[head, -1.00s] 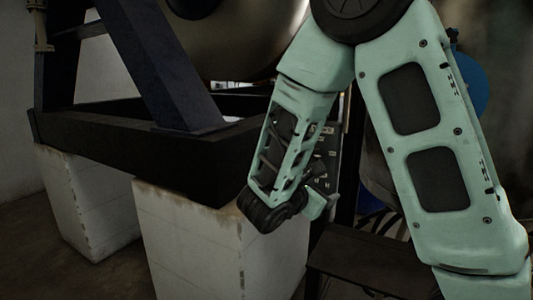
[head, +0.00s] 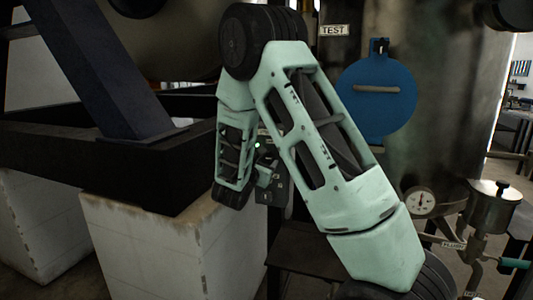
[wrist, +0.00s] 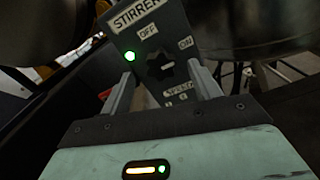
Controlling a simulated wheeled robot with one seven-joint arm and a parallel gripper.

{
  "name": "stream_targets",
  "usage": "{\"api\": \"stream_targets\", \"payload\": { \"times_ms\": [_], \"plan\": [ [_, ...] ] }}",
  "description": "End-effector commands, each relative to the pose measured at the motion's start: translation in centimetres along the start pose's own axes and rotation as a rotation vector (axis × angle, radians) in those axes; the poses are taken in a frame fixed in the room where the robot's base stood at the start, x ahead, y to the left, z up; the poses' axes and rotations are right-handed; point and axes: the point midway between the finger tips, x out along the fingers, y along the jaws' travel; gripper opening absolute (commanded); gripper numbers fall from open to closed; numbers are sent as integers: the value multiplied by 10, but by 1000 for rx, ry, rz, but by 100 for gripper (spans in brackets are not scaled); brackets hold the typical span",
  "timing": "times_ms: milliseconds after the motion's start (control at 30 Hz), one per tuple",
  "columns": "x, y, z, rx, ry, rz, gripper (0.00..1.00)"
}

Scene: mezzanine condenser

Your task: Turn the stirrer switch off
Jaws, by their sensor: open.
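The stirrer control panel is a dark plate (wrist: 176,21) in the wrist view, labelled STIRRER, with OFF at upper left and ON at right. Its black rotary switch (wrist: 167,67) has a pale mark lying nearly level, towards the ON side. A green lamp (wrist: 129,56) is lit left of the switch. My gripper (wrist: 161,72) is open, one finger on each side of the switch in the picture; I cannot tell whether they touch it. A SPEED label shows below, and the panel's lower part is hidden by my gripper. In the head view the panel (head: 275,190) is partly behind my arm.
A black frame (head: 60,160) on white blocks (head: 140,240) stands at left. A large metal vessel with a blue round cover (head: 378,95) stands behind my arm. A pressure gauge (head: 420,202) and a metal pot (head: 494,207) are at right.

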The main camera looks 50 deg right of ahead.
Motion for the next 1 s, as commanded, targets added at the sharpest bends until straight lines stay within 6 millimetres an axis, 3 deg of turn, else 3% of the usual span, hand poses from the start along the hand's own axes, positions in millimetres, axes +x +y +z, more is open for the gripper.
{"api": "stream_targets", "payload": {
  "times_ms": [100, 300, 700, 867, 1000],
  "plan": [
    [22, 0, 2, -1, 0, -3, 62],
    [45, 0, 1, -1, 1, -2, 62],
    [51, 0, 0, 0, 1, 0, 62],
    [50, 0, 0, 0, 1, 0, 18],
    [50, 0, 0, -1, 1, 0, 18]
  ]
}}
